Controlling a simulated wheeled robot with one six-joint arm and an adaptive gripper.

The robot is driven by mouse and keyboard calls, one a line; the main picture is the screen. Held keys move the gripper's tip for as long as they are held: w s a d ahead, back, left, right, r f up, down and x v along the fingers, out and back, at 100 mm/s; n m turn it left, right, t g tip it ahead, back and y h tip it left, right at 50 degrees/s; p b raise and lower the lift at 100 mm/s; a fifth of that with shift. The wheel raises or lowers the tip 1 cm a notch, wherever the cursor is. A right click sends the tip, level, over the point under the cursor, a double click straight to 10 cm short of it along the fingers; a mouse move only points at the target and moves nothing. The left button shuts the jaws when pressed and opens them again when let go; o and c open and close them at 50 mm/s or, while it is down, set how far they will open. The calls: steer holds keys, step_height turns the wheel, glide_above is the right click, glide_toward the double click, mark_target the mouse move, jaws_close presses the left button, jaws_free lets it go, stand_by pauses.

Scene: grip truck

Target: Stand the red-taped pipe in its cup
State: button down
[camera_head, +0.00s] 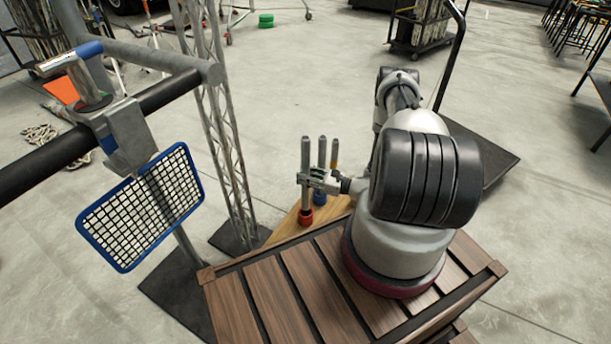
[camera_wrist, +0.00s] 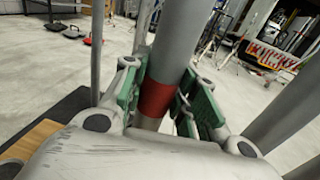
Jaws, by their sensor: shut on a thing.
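The red-taped pipe is a grey tube (camera_head: 305,158), upright in the head view. In the wrist view its red tape band (camera_wrist: 158,98) sits between green finger pads. My gripper (camera_head: 312,181) is shut on this pipe around the tape; its fingers also show in the wrist view (camera_wrist: 163,92). A red cup (camera_head: 305,217) is at the pipe's lower end on a wooden board. The pipe lines up with the cup, but I cannot tell whether it is seated inside. The wrist view hides the lower end.
Close behind stand another grey pipe (camera_head: 322,152) over a blue cup (camera_head: 319,198) and a yellow-banded pipe (camera_head: 334,152). The wooden board (camera_head: 285,228) adjoins my slatted deck. A lattice truss (camera_head: 222,130) and blue-framed mesh panel (camera_head: 142,208) stand left.

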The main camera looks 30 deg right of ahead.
steer(key=shift+f, duration=1.85)
steer(key=shift+f, duration=2.25)
steer(key=c, duration=1)
jaws_free()
steer(key=shift+c, duration=0.2)
glide_toward(306, 190)
steer(key=shift+d+f, duration=0.95)
steer(key=shift+f, duration=0.1)
